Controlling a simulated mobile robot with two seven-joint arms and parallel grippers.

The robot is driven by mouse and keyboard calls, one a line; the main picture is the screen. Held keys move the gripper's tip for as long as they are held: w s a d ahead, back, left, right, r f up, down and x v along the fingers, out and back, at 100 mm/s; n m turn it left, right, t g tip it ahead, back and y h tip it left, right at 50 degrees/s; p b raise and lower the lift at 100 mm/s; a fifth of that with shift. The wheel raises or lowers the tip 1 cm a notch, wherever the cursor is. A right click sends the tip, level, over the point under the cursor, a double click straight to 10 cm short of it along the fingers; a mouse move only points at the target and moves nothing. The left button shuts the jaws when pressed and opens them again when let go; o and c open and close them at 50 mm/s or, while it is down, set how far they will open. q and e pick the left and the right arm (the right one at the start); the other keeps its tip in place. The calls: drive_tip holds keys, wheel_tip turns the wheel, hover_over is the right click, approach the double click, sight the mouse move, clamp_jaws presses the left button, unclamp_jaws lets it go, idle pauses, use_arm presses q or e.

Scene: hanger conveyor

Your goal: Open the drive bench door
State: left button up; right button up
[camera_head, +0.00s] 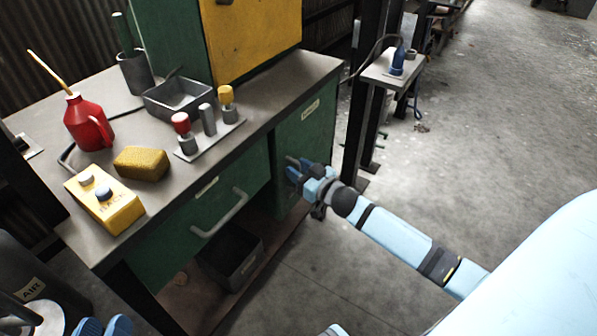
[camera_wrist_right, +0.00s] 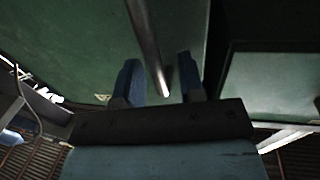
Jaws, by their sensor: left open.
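The green door (camera_head: 306,135) of the drive bench, with a small label near its top, is at the bench's right end. It looks shut or nearly so; I cannot tell exactly. My right gripper (camera_head: 296,166) is in front of the door. In the right wrist view, a grey bar handle (camera_wrist_right: 148,45) runs between the two blue fingertips (camera_wrist_right: 160,80) of my right gripper. Gaps show beside the bar, so the fingers are around it but not closed on it.
A green drawer (camera_head: 200,222) with a grey handle is left of the door. Below is a shelf with a dark bin (camera_head: 232,258). The bench top (camera_head: 222,155) holds a red oil can (camera_head: 88,122), a yellow box and a tray. A post (camera_head: 357,120) stands right of the bench. Floor in front is clear.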

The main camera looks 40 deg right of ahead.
clamp_jaws()
